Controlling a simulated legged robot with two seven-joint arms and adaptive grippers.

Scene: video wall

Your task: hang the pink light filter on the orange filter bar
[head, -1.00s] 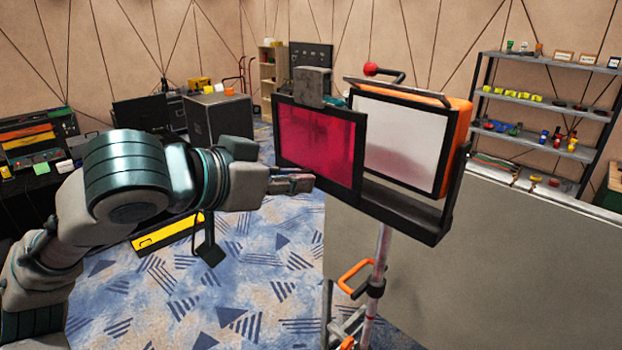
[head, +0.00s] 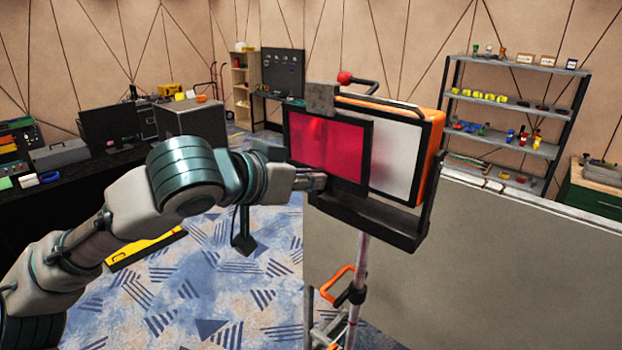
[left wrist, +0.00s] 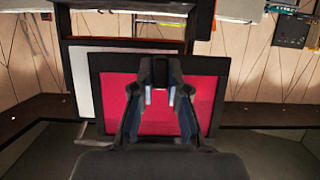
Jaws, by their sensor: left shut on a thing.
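The pink light filter (head: 325,148) is a pink sheet in a black frame with a grey tab on top. It hangs in the air in front of the left half of a lit white panel with an orange housing (head: 434,150). My left gripper (head: 318,181) is shut on the filter's lower left edge. In the left wrist view the jaws (left wrist: 158,88) stand before the pink sheet (left wrist: 204,95), and the white panel (left wrist: 84,80) shows behind to the left. I cannot tell which orange part is the filter bar. My right gripper is not in view.
The panel stands on a pole (head: 361,255) with an orange handle (head: 335,280). A red-knobbed black arm (head: 346,79) tops it. A grey low wall (head: 470,270) is at right, shelves (head: 510,130) behind. A dark table with a monitor (head: 108,126) is at left.

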